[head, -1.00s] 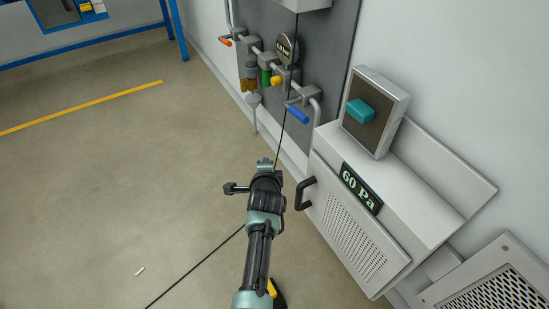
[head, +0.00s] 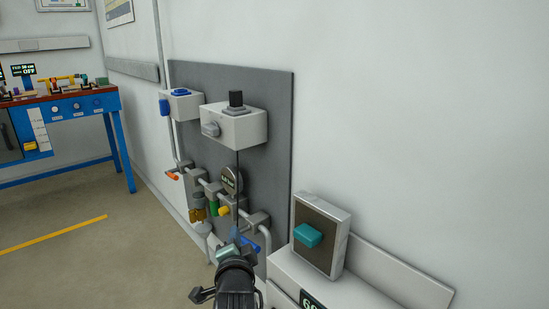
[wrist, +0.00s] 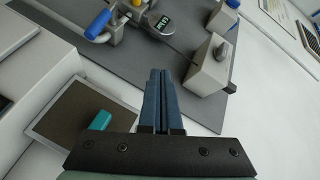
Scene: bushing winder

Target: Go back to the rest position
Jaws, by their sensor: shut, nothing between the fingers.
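My gripper (wrist: 164,76) shows in the wrist view with its two blue-grey fingers side by side, shut and empty. It is in front of the grey wall panel (wrist: 106,73), apart from the valves as far as I can tell. In the head view my arm enters from the bottom middle, in front of the panel (head: 271,110), and hides part of the lower piping. The fingertips are hard to make out there.
A control box with a teal button (head: 307,235) stands on a white cabinet (head: 300,268) right of my arm. Blue-handled (head: 249,243) and orange-handled (head: 172,175) valves and a gauge (head: 231,180) sit on the panel. A blue workbench (head: 75,118) stands left; open floor (head: 100,210) lies between.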

